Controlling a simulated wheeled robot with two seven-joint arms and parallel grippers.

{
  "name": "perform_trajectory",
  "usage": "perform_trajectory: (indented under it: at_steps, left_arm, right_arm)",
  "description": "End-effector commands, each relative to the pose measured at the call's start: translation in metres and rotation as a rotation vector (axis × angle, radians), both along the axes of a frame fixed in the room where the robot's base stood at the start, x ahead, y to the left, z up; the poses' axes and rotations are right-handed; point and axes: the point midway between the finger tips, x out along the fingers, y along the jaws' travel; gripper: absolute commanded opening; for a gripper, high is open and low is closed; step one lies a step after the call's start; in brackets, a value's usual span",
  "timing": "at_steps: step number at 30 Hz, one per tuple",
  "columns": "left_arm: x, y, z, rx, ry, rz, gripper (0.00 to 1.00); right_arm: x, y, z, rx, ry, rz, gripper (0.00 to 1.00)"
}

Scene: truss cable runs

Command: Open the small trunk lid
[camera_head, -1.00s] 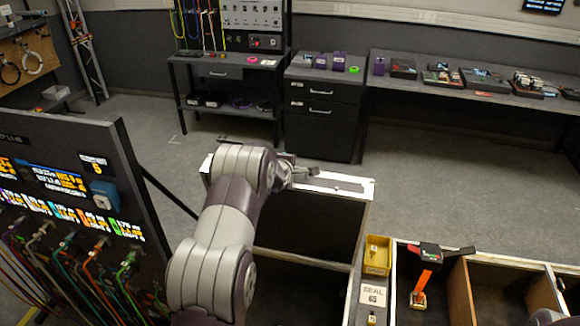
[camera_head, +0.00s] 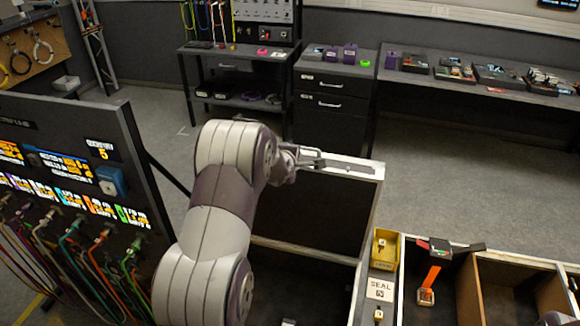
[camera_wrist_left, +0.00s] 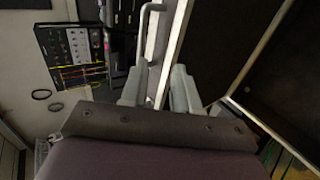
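The small trunk (camera_head: 357,292) stands at the bottom middle of the head view, with a dark interior and pale edges. Its lid (camera_head: 320,205) is raised, a dark panel with a pale top edge, and the trunk is open. My left gripper (camera_head: 308,160) is at the lid's top edge. In the left wrist view, the fingers (camera_wrist_left: 158,92) stand a little apart on either side of the lid's pale edge (camera_wrist_left: 177,40). A grey bar handle (camera_wrist_left: 143,45) reaches the left finger. I cannot tell whether the fingers press on anything. My right gripper is out of view.
A cable panel (camera_head: 75,170) with a lit display stands at left. A yellow bin (camera_head: 385,248) and an open compartmented case (camera_head: 465,262) are right of the trunk. A drawer cabinet (camera_head: 333,105) and benches line the back. Floor is free behind the lid.

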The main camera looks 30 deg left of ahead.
Motion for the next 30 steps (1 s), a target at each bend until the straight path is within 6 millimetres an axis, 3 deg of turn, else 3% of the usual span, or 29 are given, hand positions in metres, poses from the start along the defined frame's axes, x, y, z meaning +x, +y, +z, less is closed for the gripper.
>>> perform_trajectory:
  at_steps: [6, 17, 20, 22, 26, 30]
  left_arm:
    - [-0.038, -0.009, 0.024, 0.001, -0.002, 0.001, 0.30]
    - [-0.047, -0.011, 0.032, 0.000, -0.002, 0.000, 0.30]
    - [-0.050, -0.016, 0.028, 0.021, 0.019, -0.019, 0.01]
    - [-0.063, -0.032, 0.016, 0.102, 0.102, -0.095, 0.00]
    - [-0.127, -0.091, -0.025, 0.382, 0.402, -0.451, 0.00]
    - [-0.222, -0.148, -0.061, 0.641, 0.672, -0.993, 0.00]
  right_arm:
    - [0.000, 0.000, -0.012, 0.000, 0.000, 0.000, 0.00]
    - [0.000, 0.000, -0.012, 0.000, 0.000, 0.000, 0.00]
    - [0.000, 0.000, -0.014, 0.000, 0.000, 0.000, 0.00]
    - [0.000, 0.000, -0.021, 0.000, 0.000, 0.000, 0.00]
    - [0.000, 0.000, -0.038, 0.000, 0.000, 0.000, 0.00]
    - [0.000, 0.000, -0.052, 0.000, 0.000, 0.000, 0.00]
